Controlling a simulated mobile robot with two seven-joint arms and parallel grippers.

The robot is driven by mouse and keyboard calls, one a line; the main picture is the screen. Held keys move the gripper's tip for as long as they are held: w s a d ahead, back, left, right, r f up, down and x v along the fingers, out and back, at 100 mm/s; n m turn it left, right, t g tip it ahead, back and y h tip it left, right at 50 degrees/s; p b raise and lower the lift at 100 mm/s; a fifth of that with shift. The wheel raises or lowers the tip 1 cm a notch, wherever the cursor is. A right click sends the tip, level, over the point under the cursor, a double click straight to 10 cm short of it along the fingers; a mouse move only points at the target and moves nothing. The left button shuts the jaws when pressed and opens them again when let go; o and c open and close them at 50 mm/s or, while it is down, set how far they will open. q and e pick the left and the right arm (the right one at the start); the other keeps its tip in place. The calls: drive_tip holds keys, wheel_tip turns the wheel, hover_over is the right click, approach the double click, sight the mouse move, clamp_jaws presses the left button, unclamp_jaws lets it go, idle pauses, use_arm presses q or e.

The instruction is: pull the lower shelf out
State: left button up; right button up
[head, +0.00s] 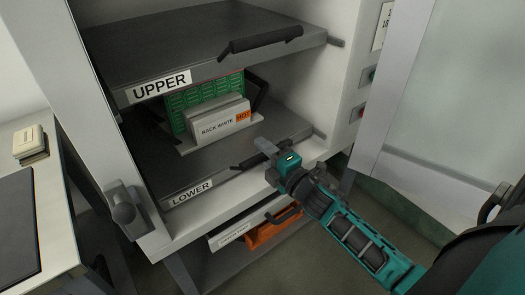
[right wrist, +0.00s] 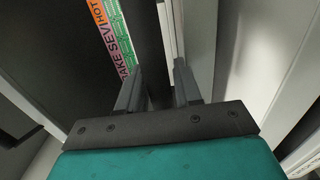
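The lower shelf (head: 214,166) is a dark flat shelf in the white cabinet, its front edge labelled LOWER (head: 190,193). A black bar handle (head: 247,162) is on its front edge, partly hidden by my right gripper. My right gripper (head: 266,147) is at the right end of this handle. In the right wrist view its two fingers (right wrist: 158,88) are apart, with nothing clearly held between them. Whether a finger touches the handle cannot be told. My left gripper is not in view.
The upper shelf (head: 190,45), with its own black handle (head: 260,41), is above. On the lower shelf stand a white rack (head: 222,122) with a HOT tag and a green board (head: 187,99). An orange item (head: 270,229) is below. An open door (head: 440,95) is at right.

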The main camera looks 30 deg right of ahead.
drive_tip(key=shift+w, duration=0.4)
clamp_jaws()
